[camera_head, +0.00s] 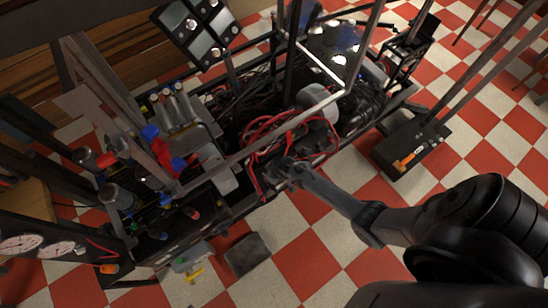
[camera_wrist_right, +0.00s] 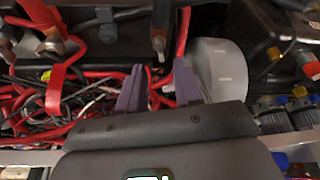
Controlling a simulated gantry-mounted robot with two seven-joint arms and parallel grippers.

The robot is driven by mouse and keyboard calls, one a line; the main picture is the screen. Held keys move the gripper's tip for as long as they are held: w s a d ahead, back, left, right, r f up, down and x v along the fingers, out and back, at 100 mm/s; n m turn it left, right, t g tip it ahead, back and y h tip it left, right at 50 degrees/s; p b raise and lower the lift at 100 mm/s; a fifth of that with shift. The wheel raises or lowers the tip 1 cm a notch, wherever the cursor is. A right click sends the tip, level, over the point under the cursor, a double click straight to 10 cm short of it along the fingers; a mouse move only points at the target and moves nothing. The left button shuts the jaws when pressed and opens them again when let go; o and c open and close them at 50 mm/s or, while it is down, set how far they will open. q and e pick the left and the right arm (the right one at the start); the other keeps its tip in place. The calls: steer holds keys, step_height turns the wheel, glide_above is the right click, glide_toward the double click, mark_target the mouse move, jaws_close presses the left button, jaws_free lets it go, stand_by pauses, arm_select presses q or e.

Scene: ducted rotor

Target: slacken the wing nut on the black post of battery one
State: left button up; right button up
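My right gripper (camera_head: 277,172) reaches in from the right over the frame's near edge, among red cables. In the right wrist view its two grey-purple fingers (camera_wrist_right: 158,75) stand apart with a gap between them. A dark clamp with a small metal post (camera_wrist_right: 159,47) stands just beyond the fingertips, in line with the gap; no contact is visible. It may be the black post, but its wing nut is too small to make out. Another metal post (camera_wrist_right: 51,46) with red cable stands at the left. The battery labels cannot be read. My left gripper is not in view.
Red cables (camera_wrist_right: 57,85) and a tangle of wires lie left of the fingers. A pale round housing (camera_wrist_right: 222,68) stands close on the right. A metal frame bar (camera_head: 270,131) crosses above the work area. A black tray (camera_head: 409,147) stands on the checkered floor.

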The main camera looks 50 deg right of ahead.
steer(key=p+v, duration=0.1)
steer(key=v, duration=0.4)
steer(key=shift+p, duration=0.35)
steer(key=shift+s, duration=0.1)
